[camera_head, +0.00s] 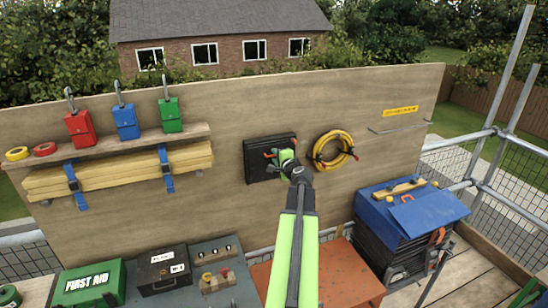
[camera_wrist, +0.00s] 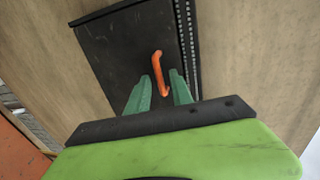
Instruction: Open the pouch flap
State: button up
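A flat black pouch (camera_head: 258,150) with an orange pull handle is fixed on the wooden board, left of the yellow coil. In the wrist view its dark front (camera_wrist: 118,50) is closed flat, and a toothed strip runs down its right side. The orange handle (camera_wrist: 157,62) stands upright near that side. My gripper (camera_head: 284,157) is in front of the pouch's right part. In the wrist view the green fingers (camera_wrist: 161,76) are open, one on each side of the handle's lower part, with small gaps visible. Whether they touch it cannot be told.
A yellow coil (camera_head: 335,149) hangs just right of the pouch. Red, blue and green padlocks (camera_head: 125,122) stand on a shelf at left above strapped timber (camera_head: 115,172). Below are a first aid box (camera_head: 90,284), a black case (camera_head: 162,270) and a blue-topped stack (camera_head: 412,218).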

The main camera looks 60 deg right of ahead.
grip_shut()
jog(key=shift+w+a, duration=0.1)
dwell(1.0)
